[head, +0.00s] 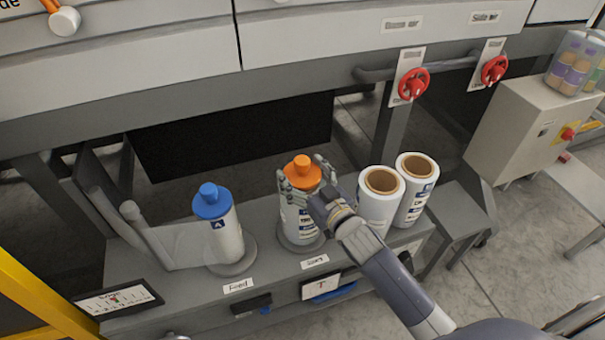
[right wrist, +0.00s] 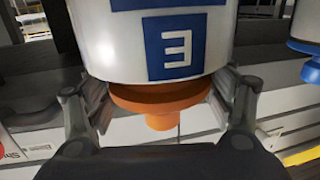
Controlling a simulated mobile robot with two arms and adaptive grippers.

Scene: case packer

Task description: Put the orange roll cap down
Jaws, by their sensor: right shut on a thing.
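I cannot tell whether the cap is fully seated. My left gripper is not in view.
Two uncapped white rolls (head: 380,198) (head: 415,190) stand close on the right. Red valve wheels (head: 413,84) (head: 494,70) are above. The grey shelf (head: 180,298) has small label plates along its front.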

